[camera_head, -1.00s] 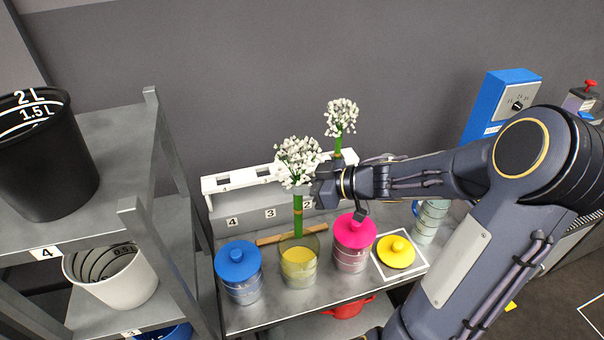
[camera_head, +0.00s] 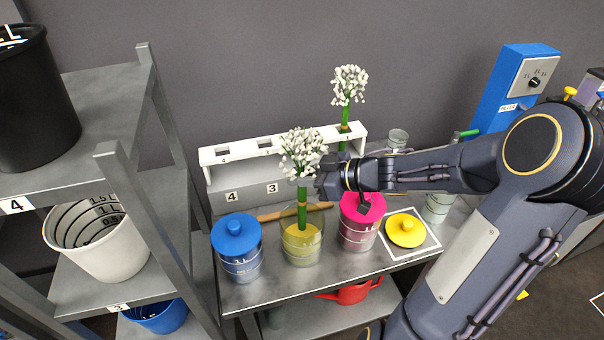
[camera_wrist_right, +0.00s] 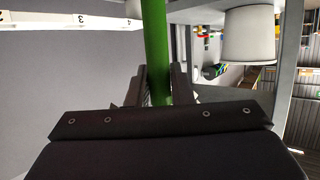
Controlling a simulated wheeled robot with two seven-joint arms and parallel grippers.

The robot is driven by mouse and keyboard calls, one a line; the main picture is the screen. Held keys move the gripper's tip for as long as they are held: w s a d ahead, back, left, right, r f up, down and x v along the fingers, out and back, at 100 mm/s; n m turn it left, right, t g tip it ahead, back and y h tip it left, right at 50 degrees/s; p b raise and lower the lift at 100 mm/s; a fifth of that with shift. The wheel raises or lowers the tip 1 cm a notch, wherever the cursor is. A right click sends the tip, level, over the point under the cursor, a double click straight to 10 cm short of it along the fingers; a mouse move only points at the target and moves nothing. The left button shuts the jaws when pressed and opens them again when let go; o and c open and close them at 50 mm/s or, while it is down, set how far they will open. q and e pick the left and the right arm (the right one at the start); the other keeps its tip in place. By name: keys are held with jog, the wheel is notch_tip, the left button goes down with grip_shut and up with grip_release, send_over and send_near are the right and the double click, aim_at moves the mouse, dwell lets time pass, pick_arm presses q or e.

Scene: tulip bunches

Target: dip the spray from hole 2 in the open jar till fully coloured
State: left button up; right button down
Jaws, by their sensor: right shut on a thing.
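My right gripper (camera_head: 318,182) is shut on the green stem of a white-flowered spray (camera_head: 302,150) and holds it upright. The stem also shows between the fingers in the right wrist view (camera_wrist_right: 155,50). The open jar (camera_head: 302,255) holds yellow liquid and stands below the spray. The stem's lower end overlaps the jar's mouth and appears to be at the yellow liquid; its exact depth is unclear. The flower head is white. The white rack (camera_head: 222,152) behind has numbered holes; another white spray (camera_head: 349,85) stands at its right end. My left gripper is not in view.
A blue-lidded jar (camera_head: 237,250) stands left of the open jar and a pink-lidded jar (camera_head: 360,215) right of it. A yellow lid (camera_head: 405,230) lies on a white-outlined square. A wooden stick (camera_head: 268,215) lies behind. A shelf with buckets stands left.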

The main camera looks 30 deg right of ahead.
aim_at(302, 205)
jog(key=shift+f+b, duration=2.8)
jog(key=shift+f, duration=2.15)
dwell(3.1)
